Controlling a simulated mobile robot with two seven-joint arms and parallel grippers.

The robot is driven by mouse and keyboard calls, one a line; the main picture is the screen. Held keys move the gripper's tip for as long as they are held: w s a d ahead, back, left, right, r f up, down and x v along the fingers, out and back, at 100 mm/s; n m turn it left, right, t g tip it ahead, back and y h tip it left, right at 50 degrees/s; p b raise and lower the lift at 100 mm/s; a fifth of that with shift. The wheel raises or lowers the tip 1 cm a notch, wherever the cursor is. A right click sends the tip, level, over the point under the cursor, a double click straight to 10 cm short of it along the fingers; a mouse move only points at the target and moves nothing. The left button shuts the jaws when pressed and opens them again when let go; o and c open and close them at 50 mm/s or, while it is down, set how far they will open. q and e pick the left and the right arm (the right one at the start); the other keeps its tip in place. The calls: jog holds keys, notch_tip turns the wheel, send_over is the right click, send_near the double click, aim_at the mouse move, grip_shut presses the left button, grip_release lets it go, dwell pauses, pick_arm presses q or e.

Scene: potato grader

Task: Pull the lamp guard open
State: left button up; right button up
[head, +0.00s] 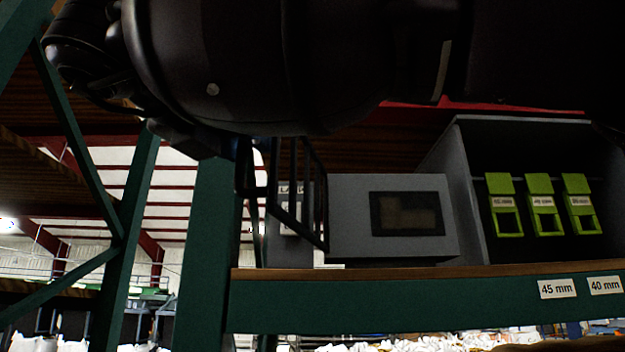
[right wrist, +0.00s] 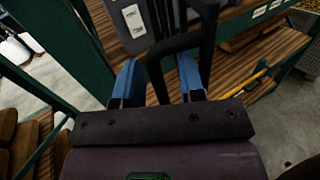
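The lamp guard (head: 325,200) is a black barred frame. In the head view it stands at an angle in front of a small grey box, left of the grey unit with a dark window (head: 405,213). My right gripper (right wrist: 160,78) has two blue fingertips, set apart. In the right wrist view a black bar of the guard (right wrist: 155,72) runs between them, with no clear contact on both sides. In the head view my dark right arm covers the top and hides most of the gripper. My left gripper is in neither view.
A green post (head: 207,255) and a wood-topped green shelf beam (head: 400,302) border the area. A grey hood (head: 458,190) at right holds several green tags (head: 541,205). The right wrist view shows a wooden shelf (right wrist: 240,55) and a yellow-handled tool (right wrist: 245,84).

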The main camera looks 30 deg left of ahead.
jog(key=shift+s, duration=0.1)
jog(key=s+b, duration=0.1)
jog(key=s, duration=0.9)
jog(key=shift+s+d+b, duration=0.3)
jog(key=shift+d, duration=0.1)
